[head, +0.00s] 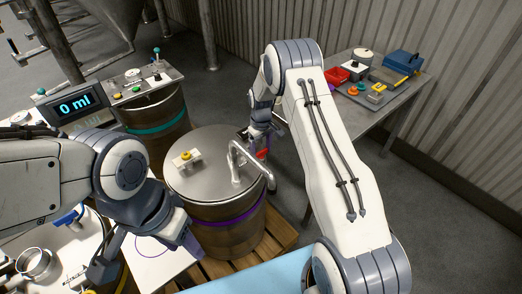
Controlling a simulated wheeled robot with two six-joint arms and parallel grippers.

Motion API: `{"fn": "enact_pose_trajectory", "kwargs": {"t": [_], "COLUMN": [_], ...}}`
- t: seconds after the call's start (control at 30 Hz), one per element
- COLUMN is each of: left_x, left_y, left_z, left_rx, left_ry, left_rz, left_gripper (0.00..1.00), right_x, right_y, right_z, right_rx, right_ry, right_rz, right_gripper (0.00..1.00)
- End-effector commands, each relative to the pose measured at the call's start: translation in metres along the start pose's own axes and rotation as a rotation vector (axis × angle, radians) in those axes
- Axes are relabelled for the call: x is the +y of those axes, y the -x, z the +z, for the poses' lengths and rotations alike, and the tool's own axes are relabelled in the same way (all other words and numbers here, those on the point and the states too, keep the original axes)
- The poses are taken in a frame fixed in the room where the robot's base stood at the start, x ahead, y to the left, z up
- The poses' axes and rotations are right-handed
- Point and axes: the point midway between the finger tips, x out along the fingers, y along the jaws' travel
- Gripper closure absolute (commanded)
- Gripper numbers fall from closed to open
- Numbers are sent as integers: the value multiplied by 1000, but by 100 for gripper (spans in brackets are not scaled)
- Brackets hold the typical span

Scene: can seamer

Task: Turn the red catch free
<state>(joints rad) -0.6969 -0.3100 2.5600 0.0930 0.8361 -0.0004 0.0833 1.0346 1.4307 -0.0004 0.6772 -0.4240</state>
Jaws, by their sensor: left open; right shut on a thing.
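The red catch (261,154) shows as a small red patch at the right edge of a steel drum's lid, beside a bent metal pipe handle. My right gripper (263,143) reaches down to it from behind and is shut on it; the fingers and most of the catch are partly hidden by my arm and the handle. The steel drum (230,228) has a purple band and a flat grey lid (205,180). My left gripper (148,256) is open and empty, in front of and to the left of the drum, over a white surface.
A display reading 0 ml (75,105) stands at the left. A second drum with a teal band (160,125) is behind. The drum stands on a wooden pallet (275,245). A grey table (405,95) at the right holds a red bin (336,75) and a blue box (403,63).

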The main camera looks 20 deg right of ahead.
Motion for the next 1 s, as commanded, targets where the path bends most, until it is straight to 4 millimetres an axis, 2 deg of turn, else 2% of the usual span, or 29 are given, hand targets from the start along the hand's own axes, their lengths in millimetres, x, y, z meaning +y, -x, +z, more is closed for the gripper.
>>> {"fn": "enact_pose_trajectory", "kwargs": {"t": [0.53,0.57,0.6,0.87,1.0], "left_x": [0,0,0,0,0], "left_y": [0,0,0,-1,-3], "left_z": [0,0,0,0,0], "left_rx": [0,0,0,0,0], "left_ry": [0,0,0,0,0], "left_rz": [0,0,0,0,0], "left_gripper": [50,50,50,50,50], "right_x": [0,0,0,0,0], "right_y": [2,2,2,2,13], "right_z": [-2,-2,-2,-1,-2], "right_rx": [4,4,4,2,5], "right_ry": [27,27,27,24,24], "right_rz": [1,1,1,1,2], "right_gripper": [81,17,2,0,0]}}
